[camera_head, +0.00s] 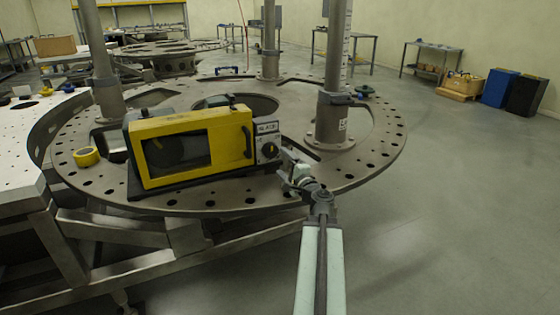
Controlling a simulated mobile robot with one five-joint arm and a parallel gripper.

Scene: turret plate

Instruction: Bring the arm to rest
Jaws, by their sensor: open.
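My arm reaches up from the bottom of the view, with its pale link in the foreground. My gripper (284,160) is open at the front right of the round turret plate (230,197). It is close to the control panel (268,141) with a dark knob at the right end of a yellow box (190,150). I cannot tell whether the gripper touches the panel. The fingertips are small and partly merge with the panel behind them. The yellow box stands on the plate and has a dark window and a handle.
A metal post (333,110) rises from the plate just right of the gripper, and other posts stand behind. A yellow tape roll (87,156) lies on the plate's left. The grey floor (450,210) to the right is open. Workbenches and blue and black bins stand farther back.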

